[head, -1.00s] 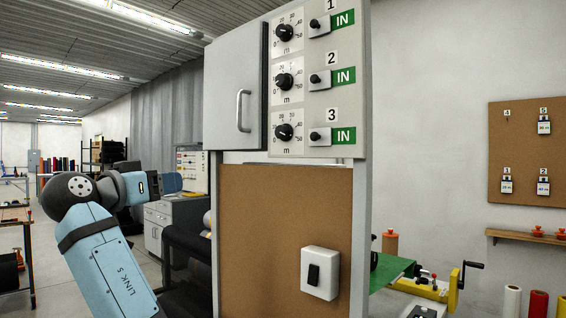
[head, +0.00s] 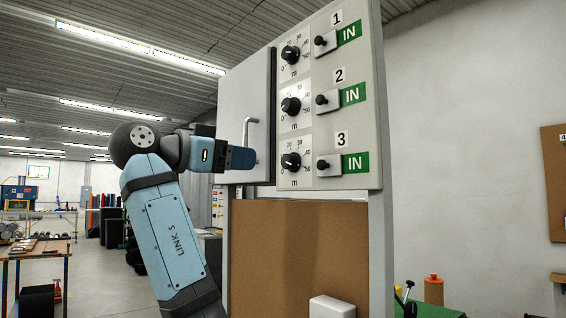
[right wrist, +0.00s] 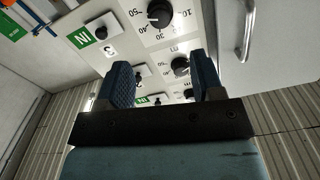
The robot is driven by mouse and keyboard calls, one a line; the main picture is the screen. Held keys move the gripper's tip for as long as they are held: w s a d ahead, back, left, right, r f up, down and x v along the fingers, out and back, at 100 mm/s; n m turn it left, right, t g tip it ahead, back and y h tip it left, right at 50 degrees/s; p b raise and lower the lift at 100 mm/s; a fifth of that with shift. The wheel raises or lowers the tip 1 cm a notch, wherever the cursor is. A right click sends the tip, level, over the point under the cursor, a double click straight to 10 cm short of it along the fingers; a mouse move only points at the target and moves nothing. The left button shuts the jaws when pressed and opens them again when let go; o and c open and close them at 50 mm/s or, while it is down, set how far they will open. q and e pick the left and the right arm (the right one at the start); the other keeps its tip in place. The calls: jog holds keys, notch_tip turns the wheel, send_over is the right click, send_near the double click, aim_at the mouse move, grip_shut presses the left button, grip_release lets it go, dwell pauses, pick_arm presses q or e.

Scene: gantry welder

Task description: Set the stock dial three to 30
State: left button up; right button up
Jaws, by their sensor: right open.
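Stock dial three (head: 291,162) is the lowest of three black knobs on the grey panel, left of the label 3. Its scale runs from 0 to 50; I cannot read its pointer surely. Dial three also shows at the top of the right wrist view (right wrist: 160,13), upside down there. My right gripper (head: 246,158) is at about its height, to its left in the head view, in front of the cabinet door's handle. In the right wrist view the gripper (right wrist: 161,64) has its fingers wide apart, nothing between them, and dial three beyond the tips. My left gripper is not in view.
Dial two (head: 291,105) and dial one (head: 291,54) sit above. Small black knobs beside green IN signs (head: 355,163) line the panel's right. The door handle (head: 247,135) sticks out close to the gripper. A brown board (head: 290,255) is below the panel.

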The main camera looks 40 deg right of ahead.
aim_at(285, 162)
jog(key=d, duration=0.7)
jog(key=w+d, duration=0.1)
jog(key=d, duration=0.3)
jog(key=c, duration=0.9)
